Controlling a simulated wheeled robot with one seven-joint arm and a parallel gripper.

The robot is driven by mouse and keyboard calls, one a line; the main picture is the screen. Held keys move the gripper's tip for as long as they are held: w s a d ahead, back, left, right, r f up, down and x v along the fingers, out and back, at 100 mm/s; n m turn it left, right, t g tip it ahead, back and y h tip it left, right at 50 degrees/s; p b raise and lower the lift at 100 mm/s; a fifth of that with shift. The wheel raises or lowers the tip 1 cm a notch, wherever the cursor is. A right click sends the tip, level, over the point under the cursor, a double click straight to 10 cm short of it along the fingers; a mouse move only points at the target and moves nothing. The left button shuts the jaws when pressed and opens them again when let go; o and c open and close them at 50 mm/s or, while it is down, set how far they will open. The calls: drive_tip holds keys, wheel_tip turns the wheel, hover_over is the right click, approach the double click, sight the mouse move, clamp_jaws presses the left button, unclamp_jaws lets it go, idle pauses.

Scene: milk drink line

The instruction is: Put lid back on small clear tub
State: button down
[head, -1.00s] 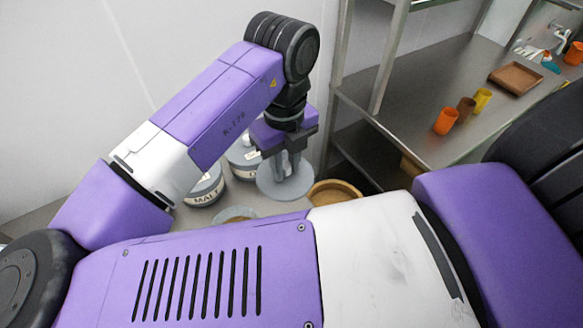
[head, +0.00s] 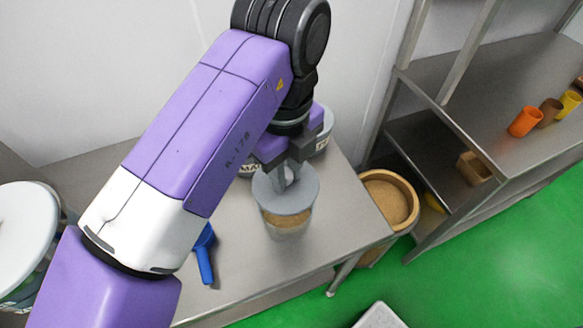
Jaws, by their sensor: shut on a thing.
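My gripper (head: 290,174) is shut on a round grey lid (head: 285,198) and points down, near the middle of the head view. The lid lies flat over the small clear tub (head: 287,231), which holds a brown, grainy content and stands on the metal table. From this angle I cannot tell whether the lid touches the tub's rim or hovers just above it. The lid hides the tub's mouth.
A blue scoop (head: 204,258) lies left of the tub. Labelled tubs stand behind my gripper. A large white-lidded tub (head: 22,232) is at far left. A round brown-filled bin (head: 388,200) stands beyond the right table edge. A metal shelf (head: 478,100) holds cups. The table front (head: 255,285) is clear.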

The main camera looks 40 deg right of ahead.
drive_tip(key=shift+f+b, duration=2.25)
drive_tip(key=shift+f, duration=0.7)
drive_tip(key=shift+f, duration=0.15)
drive_tip(key=c, duration=0.7)
unclamp_jaws()
drive_tip(key=shift+o, duration=0.2)
drive_tip(key=shift+r+p, duration=2.9)
drive_tip(key=shift+r, duration=0.65)
